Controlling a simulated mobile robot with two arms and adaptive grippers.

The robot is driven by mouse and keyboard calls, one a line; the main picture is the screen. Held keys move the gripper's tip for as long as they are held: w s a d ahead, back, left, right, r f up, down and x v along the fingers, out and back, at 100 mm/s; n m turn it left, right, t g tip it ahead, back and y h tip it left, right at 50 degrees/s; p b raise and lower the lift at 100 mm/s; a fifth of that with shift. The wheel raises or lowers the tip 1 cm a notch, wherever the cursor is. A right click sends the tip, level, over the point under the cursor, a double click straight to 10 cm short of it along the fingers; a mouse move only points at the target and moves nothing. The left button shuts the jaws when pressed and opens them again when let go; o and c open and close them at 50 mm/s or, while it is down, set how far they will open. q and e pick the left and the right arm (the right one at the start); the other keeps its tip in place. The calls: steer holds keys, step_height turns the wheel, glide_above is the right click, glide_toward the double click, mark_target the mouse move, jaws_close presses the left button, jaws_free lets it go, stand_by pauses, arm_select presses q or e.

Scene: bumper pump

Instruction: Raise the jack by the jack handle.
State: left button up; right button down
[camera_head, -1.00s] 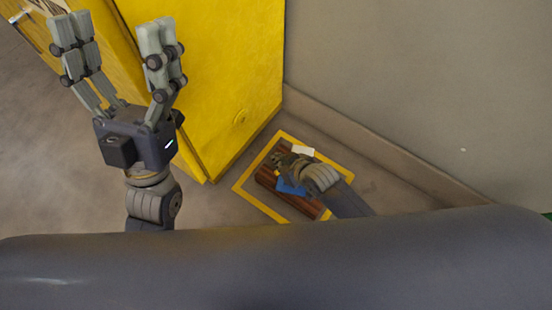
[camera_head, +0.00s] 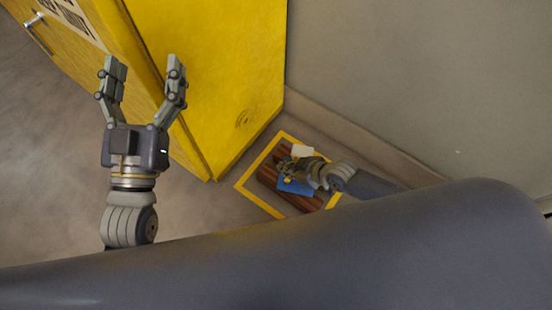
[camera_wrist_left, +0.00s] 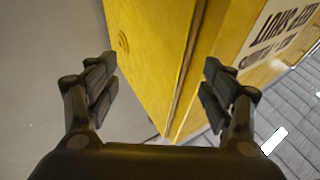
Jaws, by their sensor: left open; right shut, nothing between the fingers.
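My left gripper (camera_head: 143,72) is open and empty, fingers pointing up the picture in front of a yellow cabinet. Its two fingers (camera_wrist_left: 156,82) also frame the cabinet in the left wrist view. My right gripper (camera_head: 290,166) is small, low by the floor and shut with nothing in it. A blue part (camera_head: 296,187), perhaps of the jack, lies beside it on brown wooden boards (camera_head: 303,204). My right gripper and wrist cover part of this spot. I cannot make out the jack handle or tell whether the gripper touches anything.
The yellow cabinet (camera_head: 215,70) with a lettered sign (camera_head: 72,18) stands at upper left. A yellow floor outline (camera_head: 258,203) surrounds the boards, beside a grey wall (camera_head: 420,80). A pale piece (camera_head: 302,151) lies near my right gripper. Floor (camera_head: 40,150) at left is clear.

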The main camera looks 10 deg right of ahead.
arm_select(q)
steer(key=shift+w+a+f+g+y+p, duration=0.15)
steer(key=shift+f+g+y+p, duration=0.2)
steer(key=shift+f+g, duration=0.85)
steer(key=shift+w+a+f+g+y+p, duration=0.15)
steer(key=shift+f+g+y, duration=0.35)
steer(key=shift+f, duration=1.25)
arm_select(e)
steer(key=s+d, duration=0.3)
steer(key=d, duration=0.5)
arm_select(q)
steer(key=shift+d+f, duration=0.1)
arm_select(e)
steer(key=shift+f, duration=0.1)
